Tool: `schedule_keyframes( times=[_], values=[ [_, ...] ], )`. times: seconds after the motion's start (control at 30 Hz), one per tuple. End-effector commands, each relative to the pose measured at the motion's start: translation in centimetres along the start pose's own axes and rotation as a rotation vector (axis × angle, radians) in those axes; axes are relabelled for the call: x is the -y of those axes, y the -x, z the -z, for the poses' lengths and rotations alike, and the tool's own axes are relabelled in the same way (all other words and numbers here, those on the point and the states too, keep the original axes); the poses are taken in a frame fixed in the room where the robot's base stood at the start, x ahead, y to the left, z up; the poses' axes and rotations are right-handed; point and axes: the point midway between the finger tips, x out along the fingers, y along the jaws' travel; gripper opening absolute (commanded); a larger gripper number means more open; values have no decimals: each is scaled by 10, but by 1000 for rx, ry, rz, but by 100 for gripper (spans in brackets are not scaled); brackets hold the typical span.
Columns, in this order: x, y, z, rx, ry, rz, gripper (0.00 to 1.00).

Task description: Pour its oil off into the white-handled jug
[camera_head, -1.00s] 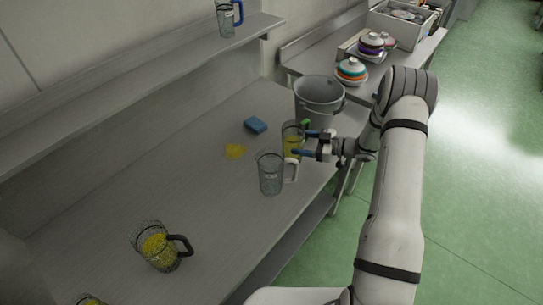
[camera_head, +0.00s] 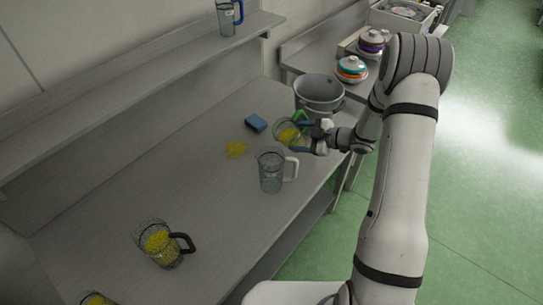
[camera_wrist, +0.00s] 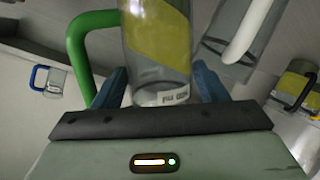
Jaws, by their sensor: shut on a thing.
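The green-handled jug (camera_head: 287,134) is glass with yellow oil in it. It is off the counter and strongly tilted, its mouth end toward the left, near the white-handled jug. My gripper (camera_head: 306,138) is shut on it; the wrist view shows blue fingers on both sides of the jug (camera_wrist: 158,60) and its green handle at left. The white-handled jug (camera_head: 270,175) stands upright on the counter just in front of it and looks clear, with no yellow seen inside. It also shows in the wrist view (camera_wrist: 228,28). I see no oil stream between the jugs.
A grey bucket (camera_head: 319,95) stands behind the held jug. A black-handled jug with yellow contents (camera_head: 160,246) is nearer. A blue-handled jug (camera_head: 226,20) stands on the shelf.

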Motion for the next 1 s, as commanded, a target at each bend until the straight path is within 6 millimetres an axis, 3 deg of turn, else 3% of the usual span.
schedule_keyframes(
  times=[0.47, 1.0],
  values=[
    [0, 3, 16, 98, 217, -35, 31],
    [0, 2, 13, 146, 324, -53, 31]
  ],
)
